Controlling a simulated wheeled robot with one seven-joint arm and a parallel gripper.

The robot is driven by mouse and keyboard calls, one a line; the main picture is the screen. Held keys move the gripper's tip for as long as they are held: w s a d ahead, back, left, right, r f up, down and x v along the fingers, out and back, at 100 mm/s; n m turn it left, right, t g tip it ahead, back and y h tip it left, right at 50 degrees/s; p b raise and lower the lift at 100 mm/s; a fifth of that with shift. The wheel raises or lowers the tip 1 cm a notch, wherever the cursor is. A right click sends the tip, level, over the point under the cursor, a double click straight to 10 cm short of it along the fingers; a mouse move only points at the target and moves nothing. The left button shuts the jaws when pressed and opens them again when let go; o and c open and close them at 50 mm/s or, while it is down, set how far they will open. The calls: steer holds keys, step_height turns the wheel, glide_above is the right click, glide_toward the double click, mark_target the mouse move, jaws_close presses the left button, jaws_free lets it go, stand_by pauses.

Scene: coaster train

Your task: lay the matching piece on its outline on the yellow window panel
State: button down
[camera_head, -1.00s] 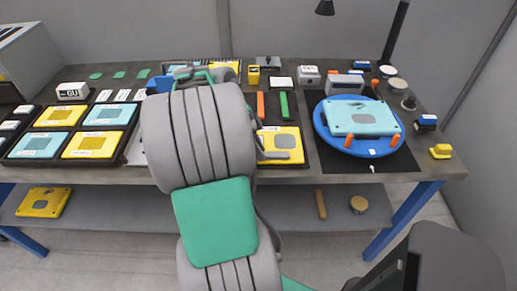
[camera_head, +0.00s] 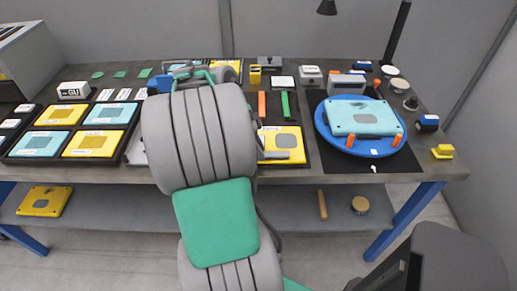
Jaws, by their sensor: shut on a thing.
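A yellow panel (camera_head: 292,133) lies on the bench just right of my arm, with a grey window area on it; my arm covers its left part. A grey part that looks like the end of my gripper (camera_head: 277,156) shows from behind my arm, low over this panel. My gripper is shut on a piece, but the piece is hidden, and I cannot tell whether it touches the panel. A teal panel (camera_head: 345,118) with a dark mark lies on a blue round turntable (camera_head: 329,139).
A tray of yellow and teal panels (camera_head: 98,128) is at the left. An orange bar (camera_head: 262,104) and a green bar (camera_head: 285,104) lie behind the yellow panel. A lamp post (camera_head: 393,45) stands at the back right. Another yellow panel (camera_head: 43,201) lies on the lower shelf.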

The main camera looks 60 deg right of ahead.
steer(key=shift+f, duration=0.2)
stand_by(0.3)
steer(key=c, duration=1.2)
jaws_free()
steer(key=shift+r+p, duration=2.15)
steer(key=shift+r, duration=0.95)
steer(key=shift+f, duration=0.1)
